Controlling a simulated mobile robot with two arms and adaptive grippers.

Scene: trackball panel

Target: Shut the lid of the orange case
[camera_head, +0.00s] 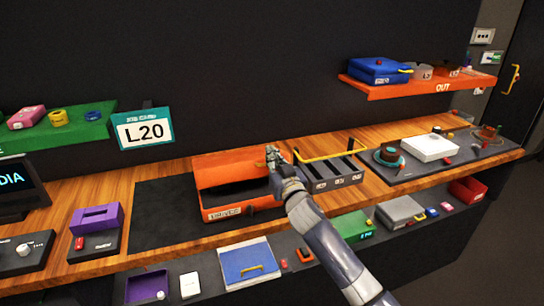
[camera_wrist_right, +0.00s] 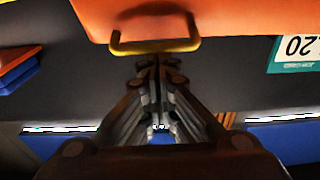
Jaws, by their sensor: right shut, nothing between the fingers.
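The orange case (camera_head: 262,206) stands on the wooden counter, with a label on its front and a dark interior showing. Its orange lid (camera_head: 228,167) is raised at the back, so the case is open. My right gripper (camera_head: 272,154) is at the lid's upper right area, hiding part of it. In the right wrist view an orange panel (camera_wrist_right: 230,18), which looks like the lid, carries a yellow handle (camera_wrist_right: 155,46). My shut, empty right fingers (camera_wrist_right: 158,62) point up just below that handle; I cannot tell if they touch. My left gripper is not in view.
A black tray with a yellow handle (camera_head: 330,148) stands right of the case, close to my right arm. A dark mat (camera_head: 160,215) lies bare to the left. The orange OUT shelf (camera_head: 400,90) and the L20 sign (camera_head: 143,130) are behind.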

